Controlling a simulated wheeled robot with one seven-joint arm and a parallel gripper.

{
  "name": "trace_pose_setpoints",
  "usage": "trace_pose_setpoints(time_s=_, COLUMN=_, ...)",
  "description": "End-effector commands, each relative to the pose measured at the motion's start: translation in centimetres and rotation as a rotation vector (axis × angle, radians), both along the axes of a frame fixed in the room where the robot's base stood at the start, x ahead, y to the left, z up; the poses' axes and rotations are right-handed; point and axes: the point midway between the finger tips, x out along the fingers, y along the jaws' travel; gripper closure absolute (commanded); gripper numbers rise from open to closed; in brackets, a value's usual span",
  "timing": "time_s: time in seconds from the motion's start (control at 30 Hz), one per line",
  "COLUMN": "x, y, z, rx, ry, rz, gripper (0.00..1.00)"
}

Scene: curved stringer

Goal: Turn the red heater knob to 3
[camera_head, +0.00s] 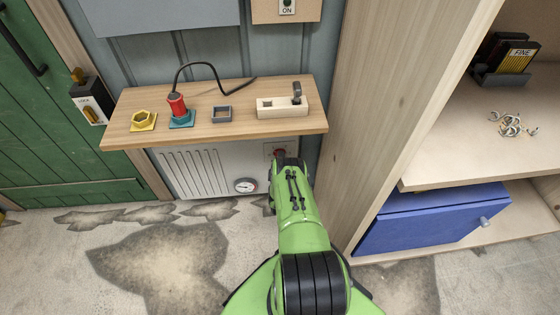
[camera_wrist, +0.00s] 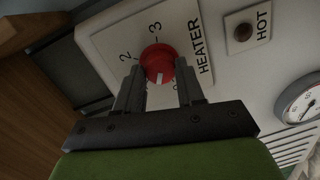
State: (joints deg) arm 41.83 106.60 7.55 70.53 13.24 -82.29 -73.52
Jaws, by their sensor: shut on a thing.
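The red heater knob (camera_wrist: 158,62) sits on a pale plate (camera_wrist: 105,40) marked HEATER, with 2 and 3 legible around it. In the wrist view the 3 is above the knob and the 2 is to its upper left. A white mark on the knob points down in the picture, away from the 3. Another figure at the lower right is partly hidden by a finger. My gripper (camera_wrist: 159,86) is shut on the knob, one finger on each side. In the head view my gripper (camera_head: 285,160) reaches under the shelf and covers most of the knob.
A wooden shelf (camera_head: 220,140) with several small items overhangs the white heater (camera_head: 192,175). A gauge (camera_head: 245,185) and a HOT lamp (camera_wrist: 240,32) are beside the knob. A wooden cabinet side (camera_head: 385,110) stands close on the right. The floor in front is clear.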

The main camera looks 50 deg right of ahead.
Motion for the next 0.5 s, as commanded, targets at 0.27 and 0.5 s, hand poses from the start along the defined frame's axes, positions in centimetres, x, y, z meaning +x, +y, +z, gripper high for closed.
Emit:
trace_pose_setpoints(time_s=0.27, x=-0.10, y=-0.03, z=-0.05, rx=0.201, ry=-0.166, rz=0.001, gripper=0.92)
trace_pose_setpoints(time_s=0.5, x=-0.16, y=-0.06, z=-0.10, rx=0.375, ry=-0.311, rz=0.000, gripper=0.92)
